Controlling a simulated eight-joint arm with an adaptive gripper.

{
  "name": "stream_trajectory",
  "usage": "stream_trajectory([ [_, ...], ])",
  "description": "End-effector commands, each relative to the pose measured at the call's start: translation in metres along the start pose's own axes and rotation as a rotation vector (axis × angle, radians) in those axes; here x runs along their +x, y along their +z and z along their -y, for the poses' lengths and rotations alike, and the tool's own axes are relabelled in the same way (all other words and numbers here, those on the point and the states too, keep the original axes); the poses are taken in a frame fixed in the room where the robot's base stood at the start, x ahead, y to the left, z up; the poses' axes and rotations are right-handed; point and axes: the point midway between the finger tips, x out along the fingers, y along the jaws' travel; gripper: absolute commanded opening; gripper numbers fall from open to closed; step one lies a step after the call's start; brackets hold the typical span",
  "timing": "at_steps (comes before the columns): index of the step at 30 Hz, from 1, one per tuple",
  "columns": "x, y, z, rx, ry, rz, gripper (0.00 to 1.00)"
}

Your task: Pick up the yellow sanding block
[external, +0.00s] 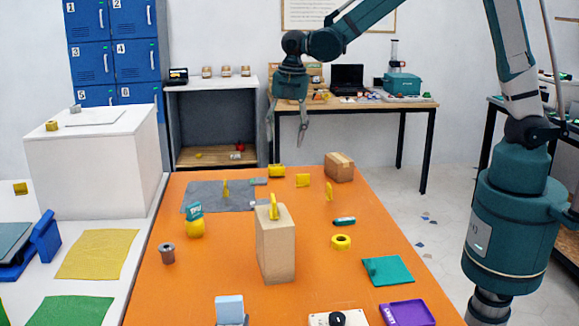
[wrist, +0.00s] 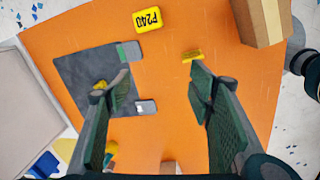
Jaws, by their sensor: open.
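The yellow sanding block (external: 277,170) lies flat at the far edge of the orange table. In the wrist view it is the yellow block marked P240 (wrist: 147,19), near the top and beyond my fingertips. My gripper (external: 287,138) is open and empty, pointing down above the far end of the table, apart from the block. Its two fingers (wrist: 150,85) also show wide apart in the wrist view, with orange tabletop between them. Nothing covers the block in either view.
A grey mat (external: 192,200) lies left of the block. A tall tan box (external: 276,248) with a yellow piece on top stands mid-table.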

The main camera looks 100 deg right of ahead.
Motion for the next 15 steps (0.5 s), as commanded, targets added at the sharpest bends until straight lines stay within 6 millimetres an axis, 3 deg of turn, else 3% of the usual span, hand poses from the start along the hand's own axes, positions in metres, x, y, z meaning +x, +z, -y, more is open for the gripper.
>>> stream_trajectory([
  [15, 0.062, 0.06, -0.034, -0.232, -0.09, -0.021, 0.52],
])
